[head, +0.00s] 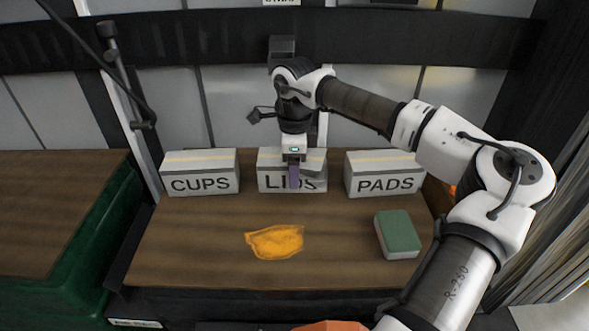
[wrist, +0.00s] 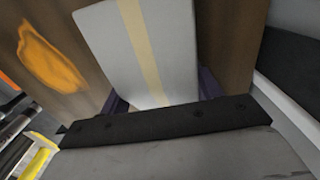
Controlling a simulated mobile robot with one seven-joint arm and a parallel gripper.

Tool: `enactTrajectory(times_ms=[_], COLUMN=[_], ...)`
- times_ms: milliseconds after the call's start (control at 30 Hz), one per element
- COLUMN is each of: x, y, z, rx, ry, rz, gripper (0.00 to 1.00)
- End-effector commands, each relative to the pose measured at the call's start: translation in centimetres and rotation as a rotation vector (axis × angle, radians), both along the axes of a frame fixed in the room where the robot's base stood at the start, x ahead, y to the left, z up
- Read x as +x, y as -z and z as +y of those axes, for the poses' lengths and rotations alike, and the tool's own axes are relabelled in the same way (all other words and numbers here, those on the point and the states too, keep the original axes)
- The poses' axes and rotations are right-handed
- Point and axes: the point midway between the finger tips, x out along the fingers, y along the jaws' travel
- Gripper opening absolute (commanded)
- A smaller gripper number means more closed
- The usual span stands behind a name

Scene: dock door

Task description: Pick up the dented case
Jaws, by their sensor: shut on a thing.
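The white case marked LIDS (head: 268,182) is the middle of three cases at the back of the brown table. Its upper right part looks darker and uneven, like a dent, though my gripper partly covers it. My gripper (head: 294,178) points down at this case, with one purple finger in front of its label. In the wrist view the case (wrist: 128,50), with a yellow tape stripe, sits between the two purple fingers (wrist: 162,97) of my shut gripper. The case looks level with its neighbours; I cannot tell whether it is clear of the table.
An orange patch (head: 275,242) marks the brown table (head: 190,250). A green-topped block (head: 397,234) lies front right. The table's front left is clear.

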Motion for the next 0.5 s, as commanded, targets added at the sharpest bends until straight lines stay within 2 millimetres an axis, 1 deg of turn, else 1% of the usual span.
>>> enactTrajectory(times_ms=[33, 67, 100, 367, 500], x=[-0.01, -0.01, 0.01, -0.03, -0.33], y=[-0.02, -0.02, -0.14, -0.24, -0.87], z=[0.01, 0.01, 0.03, 0.02, -0.01], rx=[0.000, 0.000, 0.001, 0.000, 0.000], ry=[0.000, 0.000, 0.000, 0.000, 0.000], rz=[0.000, 0.000, -0.002, -0.002, -0.002], gripper=[0.22, 0.18, 0.17, 0.17, 0.17])
